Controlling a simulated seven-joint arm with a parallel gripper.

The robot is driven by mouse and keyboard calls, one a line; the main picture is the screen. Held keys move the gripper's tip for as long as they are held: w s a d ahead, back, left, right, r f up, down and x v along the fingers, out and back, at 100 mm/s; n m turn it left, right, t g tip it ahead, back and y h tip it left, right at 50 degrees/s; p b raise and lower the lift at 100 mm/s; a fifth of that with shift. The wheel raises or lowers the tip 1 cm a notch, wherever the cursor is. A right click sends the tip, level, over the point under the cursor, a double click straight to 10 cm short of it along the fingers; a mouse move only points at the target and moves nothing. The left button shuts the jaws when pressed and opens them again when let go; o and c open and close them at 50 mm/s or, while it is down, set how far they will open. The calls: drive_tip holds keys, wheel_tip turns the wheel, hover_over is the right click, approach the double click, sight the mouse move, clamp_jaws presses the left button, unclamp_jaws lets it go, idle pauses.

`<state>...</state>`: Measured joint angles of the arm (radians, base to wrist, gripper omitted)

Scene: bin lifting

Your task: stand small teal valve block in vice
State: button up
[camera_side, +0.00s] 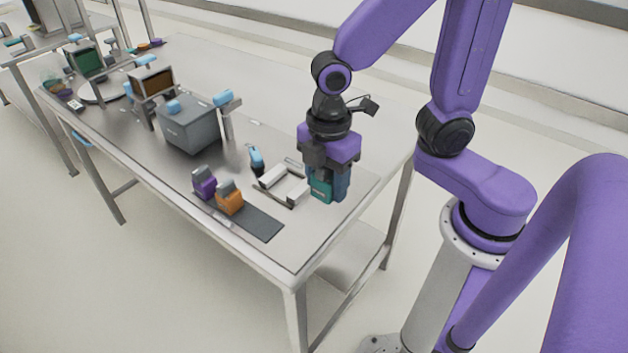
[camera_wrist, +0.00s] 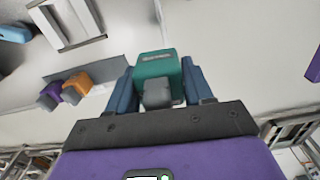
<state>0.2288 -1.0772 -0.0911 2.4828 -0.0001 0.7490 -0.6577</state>
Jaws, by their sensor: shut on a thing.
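A teal valve block (camera_side: 321,188) with a grey top part is in my gripper (camera_side: 328,184), near the right end of the table. In the wrist view the teal block (camera_wrist: 158,66) sits between the two dark blue fingers of my gripper (camera_wrist: 157,84), which are shut on it. The vice (camera_side: 283,184), with two pale jaws and an open gap between them, stands just left of the block in the side view. It shows at the top left of the wrist view (camera_wrist: 70,20). Whether the block touches the table is hard to tell.
A purple block (camera_side: 204,186) and an orange block (camera_side: 229,200) stand on a dark mat (camera_side: 262,226) at the table's front edge. A blue-topped item (camera_side: 257,158) is behind the vice. A grey box (camera_side: 190,125) stands further left. The table's right corner is clear.

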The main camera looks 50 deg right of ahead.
drive_tip(key=w+d+f, duration=0.3)
drive_tip(key=w+d, duration=0.1)
drive_tip(key=w, duration=0.4)
drive_tip(key=w+d+f, duration=0.3)
drive_tip(key=w, duration=0.5)
drive_tip(key=shift+n, duration=0.4)
drive_tip(key=shift+w+d+f, duration=0.1)
drive_tip(key=shift+f, duration=2.45)
drive_tip(key=shift+f, duration=0.25)
